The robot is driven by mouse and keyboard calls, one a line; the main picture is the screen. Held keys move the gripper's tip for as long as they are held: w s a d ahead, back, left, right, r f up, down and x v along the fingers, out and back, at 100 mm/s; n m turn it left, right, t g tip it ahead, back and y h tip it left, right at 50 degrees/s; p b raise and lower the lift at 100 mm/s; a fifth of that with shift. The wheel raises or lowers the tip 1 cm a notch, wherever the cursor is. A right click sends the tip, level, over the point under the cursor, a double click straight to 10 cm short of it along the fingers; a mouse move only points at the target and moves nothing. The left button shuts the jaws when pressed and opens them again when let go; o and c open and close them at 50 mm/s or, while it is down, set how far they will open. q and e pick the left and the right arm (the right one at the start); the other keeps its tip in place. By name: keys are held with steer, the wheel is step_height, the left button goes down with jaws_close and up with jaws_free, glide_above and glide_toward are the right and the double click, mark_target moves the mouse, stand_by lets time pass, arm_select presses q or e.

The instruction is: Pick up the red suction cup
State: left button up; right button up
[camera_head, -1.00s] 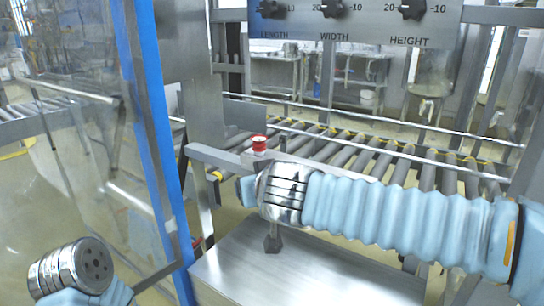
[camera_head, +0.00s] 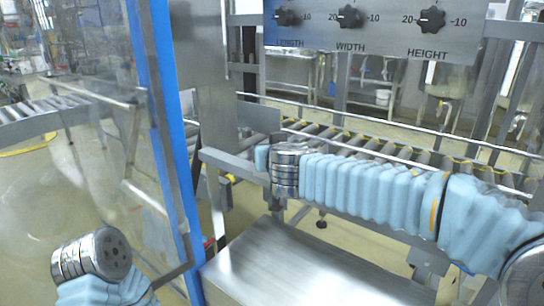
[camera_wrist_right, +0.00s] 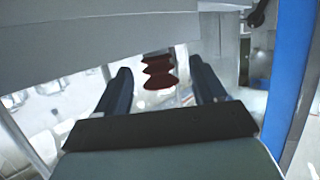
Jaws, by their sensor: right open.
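The red suction cup (camera_wrist_right: 158,72) shows dark red and ribbed in the right wrist view. It hangs below a grey slab edge in that picture, between and beyond the fingertips. My right gripper (camera_wrist_right: 160,68) is open, with one dark finger on each side of the cup's line. I see no contact between fingers and cup. In the head view my right wrist covers the place of the cup, so the cup is hidden there. My left arm's metal joint shows at the lower left of the head view; its gripper is out of the picture.
A metal panel with several black knobs (camera_head: 349,17) stands above a roller conveyor (camera_head: 375,148). A blue-edged clear panel (camera_head: 160,130) is on the left. A bare steel surface (camera_head: 310,268) lies below my right arm. A grey rail (camera_head: 232,165) runs near my right wrist.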

steer(key=shift+w+f, duration=0.15)
steer(key=shift+w, duration=0.45)
steer(key=shift+a, duration=0.1)
steer(key=c, duration=1.1)
steer(key=shift+r, duration=0.4)
step_height(320, 180, up, 16)
steer(key=p, duration=0.2)
steer(key=s+a+r+b, duration=0.1)
steer(key=s+a, duration=0.4)
steer(key=s, duration=0.3)
steer(key=s+a+r+b, duration=0.1)
steer(key=s+a, duration=0.4)
steer(key=s, duration=0.4)
steer(key=s+a+r+b, duration=0.1)
steer(key=s+a, duration=0.4)
steer(key=s, duration=0.4)
steer(key=shift+a, duration=0.1)
